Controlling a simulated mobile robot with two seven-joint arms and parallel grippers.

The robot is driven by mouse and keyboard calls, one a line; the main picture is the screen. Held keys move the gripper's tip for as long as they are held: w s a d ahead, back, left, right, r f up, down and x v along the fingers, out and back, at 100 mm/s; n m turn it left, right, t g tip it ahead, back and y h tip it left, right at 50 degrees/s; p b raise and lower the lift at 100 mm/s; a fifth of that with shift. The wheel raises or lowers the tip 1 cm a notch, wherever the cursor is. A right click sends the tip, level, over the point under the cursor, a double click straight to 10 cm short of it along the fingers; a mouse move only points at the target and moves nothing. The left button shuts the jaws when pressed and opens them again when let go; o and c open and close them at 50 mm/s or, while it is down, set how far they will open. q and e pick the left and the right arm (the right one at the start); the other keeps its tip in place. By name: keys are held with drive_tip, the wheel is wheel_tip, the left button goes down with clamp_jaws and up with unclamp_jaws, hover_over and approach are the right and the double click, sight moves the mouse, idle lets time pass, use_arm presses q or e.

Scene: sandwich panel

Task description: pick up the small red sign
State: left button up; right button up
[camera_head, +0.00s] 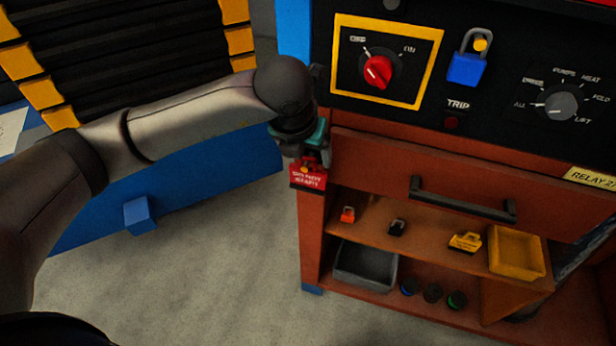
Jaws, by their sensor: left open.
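The small red sign (308,177) with pale lettering shows at the left front edge of the red-brown cabinet, just under the black panel. My left gripper (304,156) is right above the sign, pointing down at its top. It is open. The fingertips overlap the sign's upper part in the picture, and whether they touch it cannot be told. What the sign hangs on is hidden behind the gripper. My right gripper is not in view.
The cabinet has a drawer with a black handle (462,200) right of the sign. Below are shelves with small locks, a yellow bin (516,252) and a grey bin (365,264). The panel above carries a red switch (377,71) and a blue padlock (467,68). Grey floor lies left.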

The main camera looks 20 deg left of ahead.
use_arm(q)
drive_tip(key=shift+w+f, duration=0.1)
drive_tip(key=shift+f, duration=0.1)
clamp_jaws()
idle(0.6)
